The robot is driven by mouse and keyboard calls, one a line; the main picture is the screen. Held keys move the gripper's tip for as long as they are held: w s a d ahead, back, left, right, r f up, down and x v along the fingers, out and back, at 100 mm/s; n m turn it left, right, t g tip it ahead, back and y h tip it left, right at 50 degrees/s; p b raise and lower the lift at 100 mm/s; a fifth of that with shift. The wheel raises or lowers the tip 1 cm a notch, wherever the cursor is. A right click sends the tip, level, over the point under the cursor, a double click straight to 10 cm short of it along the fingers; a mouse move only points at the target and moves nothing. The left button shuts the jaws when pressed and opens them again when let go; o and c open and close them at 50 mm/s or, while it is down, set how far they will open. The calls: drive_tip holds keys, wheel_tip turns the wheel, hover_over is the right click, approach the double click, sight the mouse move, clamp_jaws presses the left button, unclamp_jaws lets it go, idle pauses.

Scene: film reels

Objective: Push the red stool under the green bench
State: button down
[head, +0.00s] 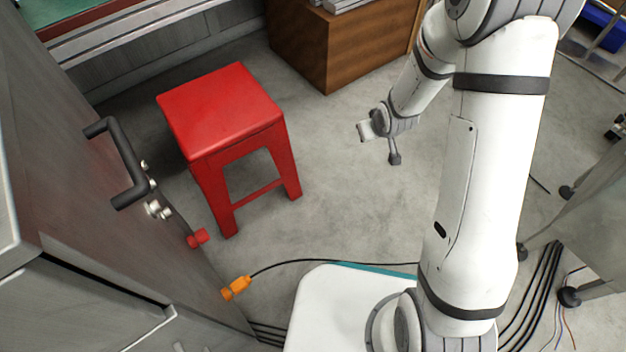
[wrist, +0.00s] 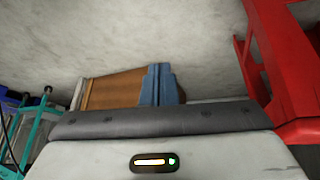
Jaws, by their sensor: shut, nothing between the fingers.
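The red stool (head: 222,108) stands upright on the grey floor, left of centre in the head view. Part of it also shows at the right edge of the wrist view (wrist: 278,60), which looks upside down. The green bench (head: 55,5) is only partly in view at the top left, beyond the stool; open floor shows between them. My gripper (head: 394,158) is right of the stool, apart from it. In the wrist view its blue-grey fingers (wrist: 158,86) are together with nothing between them.
A brown wooden cabinet (head: 340,45) stands behind, right of the stool. A grey cabinet with a black handle (head: 122,165) borders the left. An orange connector (head: 237,288) with a black cable lies in front. Floor between stool and gripper is clear.

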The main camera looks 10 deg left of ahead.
drive_tip(key=s+a+f+n+y+b, duration=0.1)
drive_tip(key=a+f+y, duration=0.1)
drive_tip(key=a+f, duration=0.4)
drive_tip(key=s+a+f+n+y+b, duration=0.1)
drive_tip(key=a+f, duration=0.5)
drive_tip(key=f, duration=0.7)
drive_tip(key=s+a+f+n+t+y+b, duration=0.1)
drive_tip(key=s+a+f+n+y, duration=0.1)
drive_tip(key=a+f, duration=0.4)
drive_tip(key=shift+s+a+f+n+y, duration=0.15)
drive_tip(key=shift+f+y, duration=0.2)
drive_tip(key=shift+f, duration=0.25)
drive_tip(key=shift+s+a+f+n+y, duration=0.1)
drive_tip(key=shift+s+f+y, duration=0.1)
drive_tip(key=shift+f+y, duration=0.3)
drive_tip(key=shift+s+a+f+n+y, duration=0.15)
drive_tip(key=shift+f+y, duration=0.1)
drive_tip(key=shift+f, duration=0.45)
drive_tip(key=shift+w+r, duration=0.1)
